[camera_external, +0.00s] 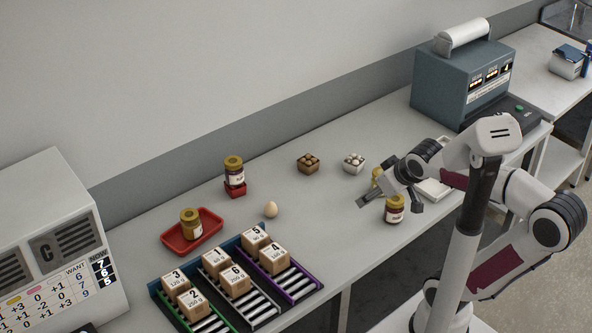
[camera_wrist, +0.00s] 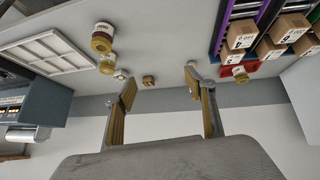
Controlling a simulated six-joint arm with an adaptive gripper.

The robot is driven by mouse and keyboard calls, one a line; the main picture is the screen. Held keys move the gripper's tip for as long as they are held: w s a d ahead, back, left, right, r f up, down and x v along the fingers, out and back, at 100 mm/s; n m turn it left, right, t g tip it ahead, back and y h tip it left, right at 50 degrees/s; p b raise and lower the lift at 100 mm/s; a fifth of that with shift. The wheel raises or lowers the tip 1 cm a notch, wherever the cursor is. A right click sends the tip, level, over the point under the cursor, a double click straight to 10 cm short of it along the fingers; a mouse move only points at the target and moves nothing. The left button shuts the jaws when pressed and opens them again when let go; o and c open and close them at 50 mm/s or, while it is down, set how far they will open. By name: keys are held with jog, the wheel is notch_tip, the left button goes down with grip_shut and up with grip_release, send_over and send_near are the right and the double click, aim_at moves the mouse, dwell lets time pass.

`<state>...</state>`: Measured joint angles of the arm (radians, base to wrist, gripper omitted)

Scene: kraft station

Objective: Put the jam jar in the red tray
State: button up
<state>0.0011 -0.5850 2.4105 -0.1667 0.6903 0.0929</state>
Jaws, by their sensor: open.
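The red tray (camera_external: 172,243) lies at the left of the bench with a gold-lidded jam jar (camera_external: 190,224) in it. Another jar (camera_external: 394,210) stands on the bench near my gripper (camera_external: 386,196), and one more (camera_external: 377,174) is partly hidden behind the gripper. In the wrist view, two jars (camera_wrist: 102,40) (camera_wrist: 106,64) show left of my gripper (camera_wrist: 160,80). It is open, with nothing between its fingers. A gold-lidded jar (camera_wrist: 240,74) on red shows beyond the right finger.
Racks with numbered boxes (camera_external: 235,281) fill the front left. A sign unit (camera_external: 50,250) stands far left, a blue-grey machine (camera_external: 462,85) at the right. Bench between egg and gripper is clear.

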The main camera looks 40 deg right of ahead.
jog(key=s+a+f+g+y, duration=0.1)
jog(key=s+a+f, duration=0.1)
jog(key=s, duration=0.6)
jog(key=shift+s+a+f+g, duration=0.15)
jog(key=shift+a+f+g, duration=0.2)
jog(key=shift+f, duration=0.2)
